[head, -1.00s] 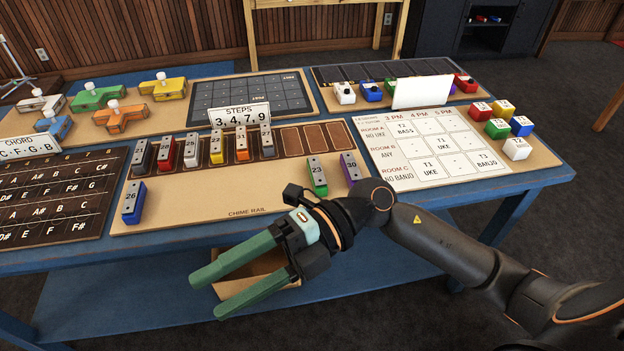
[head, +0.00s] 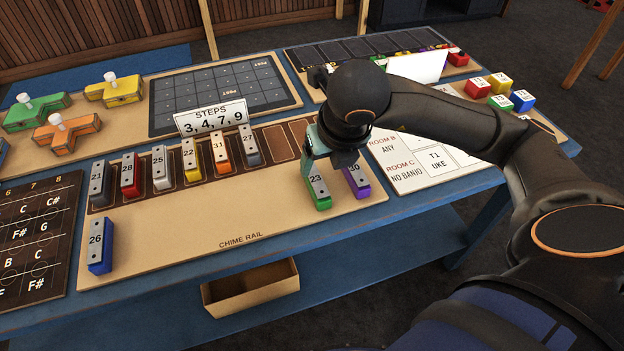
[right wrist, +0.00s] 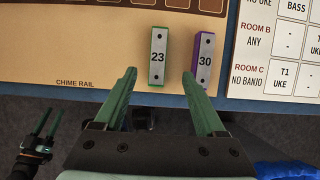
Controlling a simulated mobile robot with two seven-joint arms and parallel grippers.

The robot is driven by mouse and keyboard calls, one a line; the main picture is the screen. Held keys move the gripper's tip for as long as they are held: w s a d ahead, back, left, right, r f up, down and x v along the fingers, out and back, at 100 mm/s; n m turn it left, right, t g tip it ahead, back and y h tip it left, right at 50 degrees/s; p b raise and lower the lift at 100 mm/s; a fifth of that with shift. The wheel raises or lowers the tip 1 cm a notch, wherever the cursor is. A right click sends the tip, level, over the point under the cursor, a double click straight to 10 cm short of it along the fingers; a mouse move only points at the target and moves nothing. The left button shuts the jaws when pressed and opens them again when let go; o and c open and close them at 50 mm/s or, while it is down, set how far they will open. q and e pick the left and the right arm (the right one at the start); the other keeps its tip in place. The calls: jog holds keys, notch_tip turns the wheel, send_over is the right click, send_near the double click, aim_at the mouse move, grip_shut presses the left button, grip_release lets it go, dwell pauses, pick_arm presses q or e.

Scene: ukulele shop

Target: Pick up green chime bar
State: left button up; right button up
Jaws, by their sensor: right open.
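The green chime bar (head: 317,188), numbered 23 on its silver top, stands on the near right of the chime rail board. In the right wrist view the green chime bar (right wrist: 157,57) lies ahead of and between my finger lines. My right gripper (head: 318,150) is open and empty, at the bar's far end in the head view; contact cannot be told. Its spread fingers (right wrist: 158,76) show in the right wrist view. My left gripper (right wrist: 50,111) shows small at the lower left there, its two fingers apart, away from the bar.
A purple chime bar (head: 355,180), numbered 30, stands close right of the green one. A blue bar (head: 100,247) stands at the board's left; several bars fill the rail slots behind. The board's (head: 220,215) middle is clear. A schedule sheet (head: 407,177) lies to the right.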

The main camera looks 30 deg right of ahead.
aim_at(316, 179)
jog(key=x, duration=0.9)
jog(key=shift+w+a+f, duration=0.1)
jog(key=shift+a, duration=0.1)
jog(key=shift+f+b, duration=0.2)
jog(key=shift+b, duration=0.4)
grip_shut()
dwell(0.4)
